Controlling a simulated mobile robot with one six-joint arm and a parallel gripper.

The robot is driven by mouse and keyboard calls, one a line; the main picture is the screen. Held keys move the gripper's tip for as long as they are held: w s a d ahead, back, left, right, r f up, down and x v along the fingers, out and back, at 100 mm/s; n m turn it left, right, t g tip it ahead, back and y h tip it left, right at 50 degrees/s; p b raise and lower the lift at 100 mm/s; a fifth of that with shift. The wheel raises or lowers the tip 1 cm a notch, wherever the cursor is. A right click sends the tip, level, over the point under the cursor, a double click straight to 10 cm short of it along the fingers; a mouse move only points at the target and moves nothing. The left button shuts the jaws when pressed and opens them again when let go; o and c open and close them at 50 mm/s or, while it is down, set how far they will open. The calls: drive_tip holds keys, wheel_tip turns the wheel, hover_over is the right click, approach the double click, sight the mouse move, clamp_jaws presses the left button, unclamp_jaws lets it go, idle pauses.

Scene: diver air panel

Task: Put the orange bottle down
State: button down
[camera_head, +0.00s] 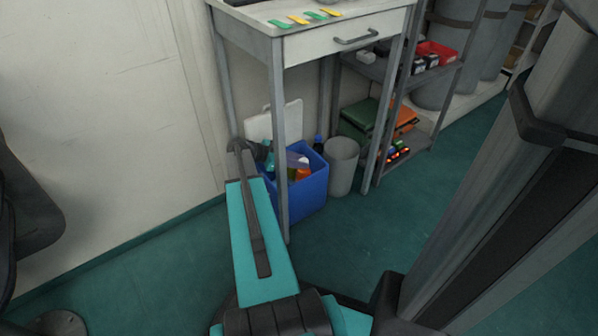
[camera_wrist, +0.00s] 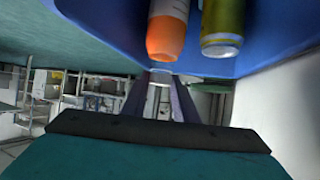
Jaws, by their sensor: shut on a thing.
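In the wrist view the orange bottle (camera_wrist: 165,35) has an orange shoulder and a pale label. My gripper (camera_wrist: 161,76) is shut at its pale neck end, directly below the orange shoulder in that picture. The blue bin (camera_wrist: 262,40) lies behind the bottle. In the head view the blue bin (camera_head: 308,196) stands on the floor under the table, and an orange patch (camera_head: 303,173) shows at its opening. My gripper is partly hidden there by a table leg. I cannot tell whether the bottle's base touches anything.
A yellow-green can (camera_wrist: 222,25) is close beside the bottle. The white table (camera_head: 335,42) stands over the bin, with a leg (camera_head: 280,140) in front. A grey waste bin (camera_head: 342,167) and a shelf with boxes stand to the right. Open floor (camera_head: 345,245) lies in front.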

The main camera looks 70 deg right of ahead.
sight(299, 170)
drive_tip(key=shift+f+b, duration=0.95)
drive_tip(key=shift+f, duration=1.8)
drive_tip(key=c, duration=1.7)
unclamp_jaws()
drive_tip(key=shift+r, duration=0.2)
drive_tip(key=shift+p+v, duration=2.4)
drive_tip(key=shift+v, duration=3.6)
drive_tip(key=shift+w+f, duration=0.1)
drive_tip(key=shift+f, duration=0.05)
